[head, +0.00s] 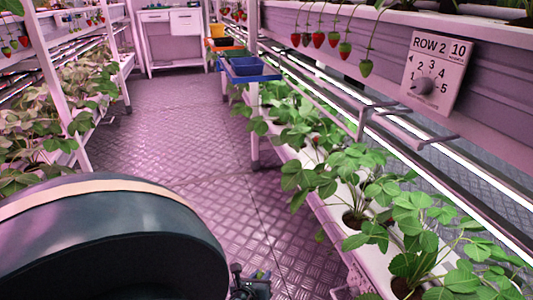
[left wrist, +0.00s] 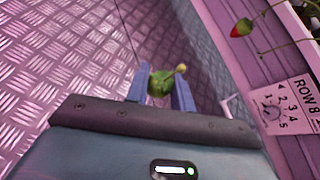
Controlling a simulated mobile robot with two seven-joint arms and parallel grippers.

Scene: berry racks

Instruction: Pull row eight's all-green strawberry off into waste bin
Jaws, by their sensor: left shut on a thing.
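My left gripper (left wrist: 161,88) has its two blue fingers closed around a green strawberry (left wrist: 160,83) in the left wrist view. The berry is held clear of the rack, above the floor, with a small pale yellow-green bit beside it. In the head view my left gripper (head: 252,282) is small and dark at the bottom edge; the berry is hard to make out there. The ROW 8 sign (left wrist: 287,105) is on the rack board at the right of the left wrist view. My right gripper is not seen.
A ROW 2 sign (head: 438,72) and hanging berries (head: 319,39) are nearer. Leafy plants line both sides; the aisle floor (head: 175,130) is clear.

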